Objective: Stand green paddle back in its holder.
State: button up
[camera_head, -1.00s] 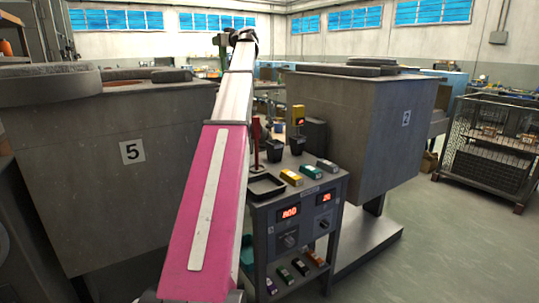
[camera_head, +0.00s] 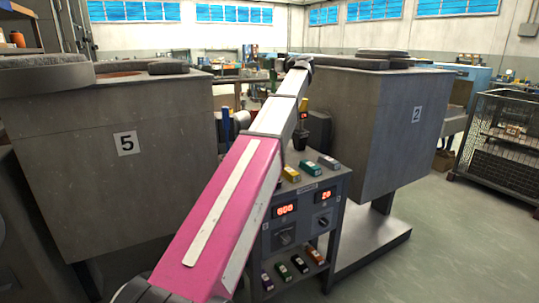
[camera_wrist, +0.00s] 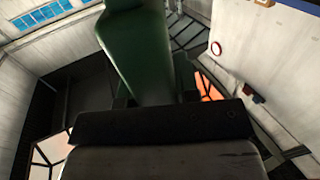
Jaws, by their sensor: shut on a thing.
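The green paddle (camera_wrist: 135,50) fills the upper middle of the wrist view, between the dark fingers of my gripper (camera_wrist: 152,98). The gripper is shut on it. In the head view a small green part of the paddle (camera_head: 271,66) shows left of the arm's raised far end, above and behind the control cart. A black cup-shaped holder (camera_head: 300,140) stands on the cart top, with a yellow paddle (camera_head: 304,113) at it. A blue paddle (camera_head: 226,125) stands upright left of my arm. My arm covers part of the holder row, so the green paddle's own holder cannot be made out.
The control cart (camera_head: 330,215) has lit displays and several coloured blocks on its top and lower shelf. Large grey tank 5 (camera_head: 100,190) stands left, tank 2 (camera_head: 385,130) right. A wire cage (camera_head: 500,145) is far right. Open floor lies at the lower right.

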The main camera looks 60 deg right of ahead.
jog(key=shift+s+d+f, duration=0.15)
jog(key=shift+s+f, duration=0.35)
jog(key=shift+s, duration=0.1)
notch_tip(320, 180, down, 18)
jog(key=shift+r, duration=0.1)
jog(key=o, duration=0.9)
jog(key=s, duration=0.4)
jog(key=s+a, duration=0.1)
jog(key=s, duration=0.7)
jog(key=shift+a, duration=0.4)
